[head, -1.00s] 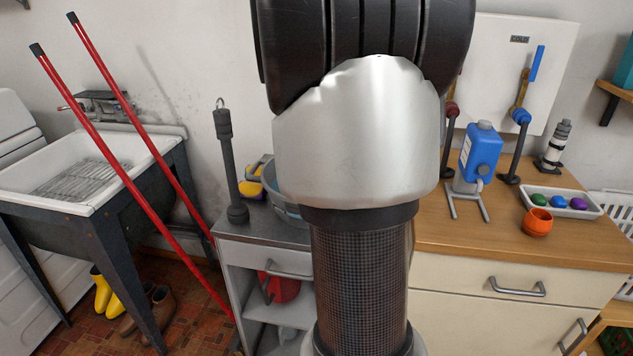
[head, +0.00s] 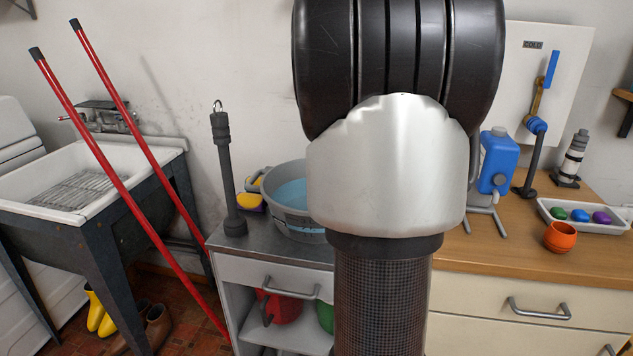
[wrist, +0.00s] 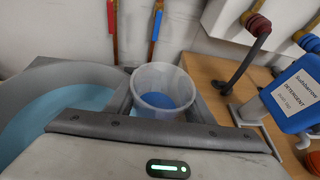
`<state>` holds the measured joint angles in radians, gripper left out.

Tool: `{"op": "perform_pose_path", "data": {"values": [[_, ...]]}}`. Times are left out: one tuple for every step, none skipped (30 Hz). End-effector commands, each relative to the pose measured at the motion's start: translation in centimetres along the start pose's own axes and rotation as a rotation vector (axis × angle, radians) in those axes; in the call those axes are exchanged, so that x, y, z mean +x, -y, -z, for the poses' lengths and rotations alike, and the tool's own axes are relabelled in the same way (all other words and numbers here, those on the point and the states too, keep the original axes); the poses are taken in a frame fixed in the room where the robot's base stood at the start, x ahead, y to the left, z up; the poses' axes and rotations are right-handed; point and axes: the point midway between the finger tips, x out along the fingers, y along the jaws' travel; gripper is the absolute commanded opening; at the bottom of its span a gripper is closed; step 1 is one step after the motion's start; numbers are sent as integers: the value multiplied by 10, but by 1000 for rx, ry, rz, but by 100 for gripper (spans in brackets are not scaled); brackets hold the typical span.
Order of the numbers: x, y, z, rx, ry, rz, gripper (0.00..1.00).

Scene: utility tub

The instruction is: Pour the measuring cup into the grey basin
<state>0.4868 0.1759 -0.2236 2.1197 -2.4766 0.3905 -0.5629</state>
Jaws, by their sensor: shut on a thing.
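The measuring cup (wrist: 150,78) is a clear, see-through cup with blue liquid in its bottom, seen from above in the wrist view. My gripper (wrist: 160,92) is shut on it, with a dark finger on each side. The cup looks close to upright. The grey basin (wrist: 68,72) lies just left of the cup and holds light blue water. In the head view the basin (head: 300,228) stands on the metal-topped cabinet, partly covered by my arm. My gripper and the cup are hidden behind my arm there.
A dark upright post (head: 225,175) and a yellow sponge (head: 248,202) stand left of the basin. To the right, the wooden counter (head: 515,245) bears a blue detergent jug (head: 495,165), an orange pot (head: 560,238) and a white tray (head: 548,213). Red poles (head: 130,195) lean by the sink.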

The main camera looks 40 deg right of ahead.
Motion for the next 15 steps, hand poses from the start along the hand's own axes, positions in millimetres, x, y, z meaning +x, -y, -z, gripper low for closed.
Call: {"op": "perform_pose_path", "data": {"values": [[0,-2,-1,-12,2,4,24],[-1,-3,-2,-22,4,8,24],[-1,-4,-2,-35,5,13,24],[-2,-4,-3,-47,7,18,24],[-2,-5,-3,-60,8,25,24],[-5,-6,-9,-81,6,32,24],[-5,-7,-10,-95,9,38,24],[-6,-8,-11,-110,10,43,24],[-6,-9,-12,-127,13,51,24],[-7,-9,-13,-140,15,57,24],[-6,-11,-10,-154,18,63,24],[-5,-13,-7,-174,19,70,24],[-4,-14,-6,-187,22,75,24],[-4,-15,-6,-199,23,81,24],[-4,-16,-5,-218,25,89,24]]}}
